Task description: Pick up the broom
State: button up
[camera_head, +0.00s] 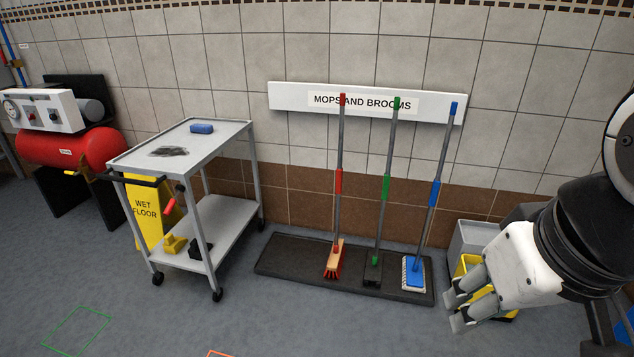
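A red broom (340,180) with a wooden head and red bristles stands upright against the tiled wall, its head on a dark mat (290,268). To its right stand a green-handled tool (386,188) with a dark head and a blue-handled mop (434,192) with a blue and white head. A sign (365,103) reading "MOPS AND BROOMS" is behind their handle tops. My gripper (455,311) is at the lower right, with its fingers apart and nothing between them. It is well to the right of the broom and not touching it.
A grey two-shelf cart (225,218) stands left of the mat, with a yellow wet-floor sign (150,212) behind it. A red compressor tank (70,148) is at far left. A grey and yellow bucket (474,240) is partly behind my gripper. The floor before the mat is clear.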

aim_at(335, 262)
jog(key=i+l, duration=0.35)
jog(key=i, duration=0.25)
jog(key=i+l, duration=0.4)
jog(key=i, duration=0.25)
jog(key=i+l, duration=0.35)
jog(key=i, duration=0.25)
jog(key=i+l+u, duration=0.1)
jog(key=i+l, duration=0.25)
jog(key=i, duration=0.25)
